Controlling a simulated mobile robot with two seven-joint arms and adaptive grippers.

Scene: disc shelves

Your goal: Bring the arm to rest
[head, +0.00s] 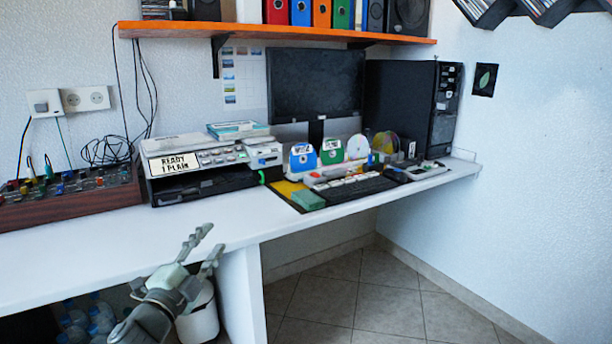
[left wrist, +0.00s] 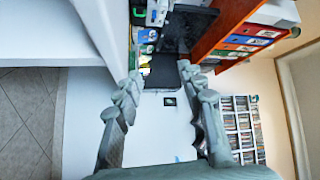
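My left gripper (head: 206,254) is in the lower left of the head view, in front of the white desk's front edge. Its two fingers are spread apart with nothing between them. The left wrist view shows the same gripper (left wrist: 158,72) with its fingers wide apart and a gap between the tips. It touches nothing that I can see. My right gripper shows in neither view.
The white desk (head: 100,241) holds a printer-like machine (head: 190,165), a monitor (head: 315,82), a keyboard (head: 352,189), a black tower (head: 408,100) and a mixer box (head: 70,196). An orange shelf (head: 280,33) hangs above. The tiled floor (head: 390,300) at right is clear.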

